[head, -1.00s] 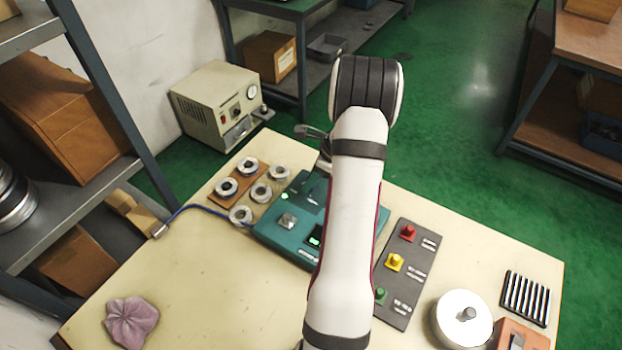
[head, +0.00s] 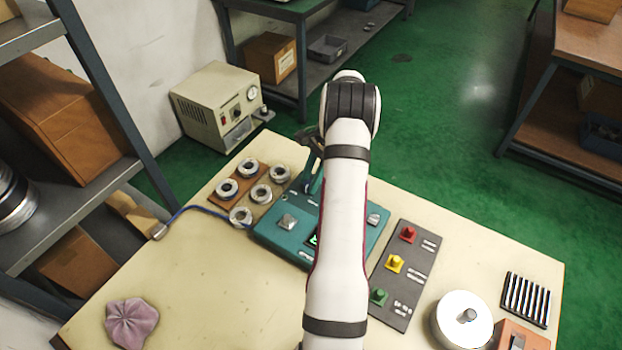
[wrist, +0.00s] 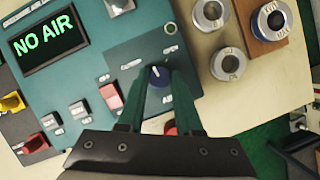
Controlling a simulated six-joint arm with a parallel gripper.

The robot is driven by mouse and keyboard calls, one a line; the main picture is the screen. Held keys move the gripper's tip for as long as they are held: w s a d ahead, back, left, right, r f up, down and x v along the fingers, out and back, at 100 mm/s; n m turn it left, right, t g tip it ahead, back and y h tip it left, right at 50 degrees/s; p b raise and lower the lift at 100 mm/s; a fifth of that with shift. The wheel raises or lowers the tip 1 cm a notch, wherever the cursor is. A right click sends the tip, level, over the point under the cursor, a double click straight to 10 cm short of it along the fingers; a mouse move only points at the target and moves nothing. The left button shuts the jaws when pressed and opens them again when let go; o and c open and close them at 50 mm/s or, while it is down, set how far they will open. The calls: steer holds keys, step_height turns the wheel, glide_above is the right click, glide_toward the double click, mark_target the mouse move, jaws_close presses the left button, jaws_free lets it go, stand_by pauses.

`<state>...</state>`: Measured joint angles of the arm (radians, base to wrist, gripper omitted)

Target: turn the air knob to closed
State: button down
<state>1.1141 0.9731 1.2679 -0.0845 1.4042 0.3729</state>
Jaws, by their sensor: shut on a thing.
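The air knob (wrist: 159,76) is dark blue with a pale mark, on a dark plate of the teal panel (wrist: 145,38). In the wrist view its mark points roughly up; I cannot tell exactly which label it meets. My gripper (wrist: 160,80) is shut on the knob, one green finger on each side. The panel's display (wrist: 45,40) reads "NO AIR" in green. A small round lamp (wrist: 170,28) near the knob looks unlit. In the head view the panel (head: 268,232) is partly behind my arm, and my gripper's fingers (head: 312,180) reach down to its far part.
A dark strip (head: 402,270) with red, yellow and green knobs lies to the right. A pink cloth (head: 132,322) lies front left. The table's (head: 200,285) left middle is clear.

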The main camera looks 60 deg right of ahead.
steer(key=n+g, duration=0.1)
steer(key=n, duration=0.3)
steer(key=shift+w+g, duration=0.15)
steer(key=shift+g, duration=0.25)
steer(key=shift+n+g, duration=0.6)
steer(key=shift+n, duration=1.1)
steer(key=c, duration=0.6)
jaws_free()
steer(key=shift+w+r, duration=0.1)
steer(key=v, duration=0.7)
steer(key=shift+d+r, duration=0.1)
